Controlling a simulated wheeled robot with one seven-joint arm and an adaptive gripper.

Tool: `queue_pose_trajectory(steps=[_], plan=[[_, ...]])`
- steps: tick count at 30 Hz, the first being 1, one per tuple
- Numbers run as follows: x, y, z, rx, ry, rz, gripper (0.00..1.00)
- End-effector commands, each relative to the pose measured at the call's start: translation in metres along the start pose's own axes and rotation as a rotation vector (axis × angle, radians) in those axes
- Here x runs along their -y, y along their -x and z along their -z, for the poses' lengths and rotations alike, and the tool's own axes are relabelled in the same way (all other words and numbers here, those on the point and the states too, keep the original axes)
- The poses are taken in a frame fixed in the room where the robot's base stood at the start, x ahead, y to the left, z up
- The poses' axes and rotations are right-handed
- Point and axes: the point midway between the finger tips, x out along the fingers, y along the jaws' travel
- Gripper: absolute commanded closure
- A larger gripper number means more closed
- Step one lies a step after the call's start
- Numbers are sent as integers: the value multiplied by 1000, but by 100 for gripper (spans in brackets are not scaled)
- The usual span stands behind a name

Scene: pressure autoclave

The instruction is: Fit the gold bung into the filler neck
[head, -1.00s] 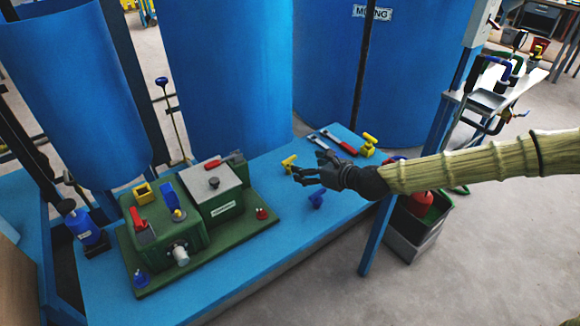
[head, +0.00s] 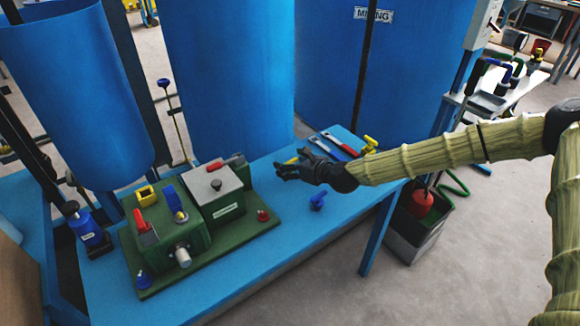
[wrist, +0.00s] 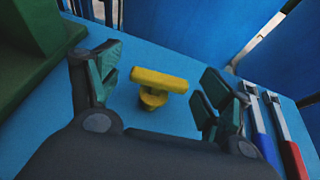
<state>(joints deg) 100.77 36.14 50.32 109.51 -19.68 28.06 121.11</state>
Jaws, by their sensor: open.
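The gold bung, a yellow T-shaped piece (wrist: 157,84), stands on the blue bench between my fingers in the wrist view, just beyond my palm. In the head view only a bit of it (head: 291,161) shows behind my gripper. My gripper (head: 281,172) is open; its two padded fingers (wrist: 163,95) are on either side of the bung, with visible gaps. The green machine (head: 176,238) is to the left, with a pale metal stub (head: 183,257) on its front. I cannot tell for sure which opening is the filler neck.
A blue fitting (head: 317,200) lies right of the machine on the bench (head: 262,262). A red-handled tool (head: 340,144) and a blue-handled one (wrist: 259,128) lie behind my gripper, near another yellow fitting (head: 370,143). Blue tanks (head: 228,80) stand behind. The bench front is clear.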

Motion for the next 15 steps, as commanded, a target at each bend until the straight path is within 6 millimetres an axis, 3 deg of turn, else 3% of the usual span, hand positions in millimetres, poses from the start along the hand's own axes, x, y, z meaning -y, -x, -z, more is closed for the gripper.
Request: queue_pose_trajectory(steps=[11,15], plan=[[0,-7,1,-1,0,0,21],[0,-7,0,-1,0,0,45]])
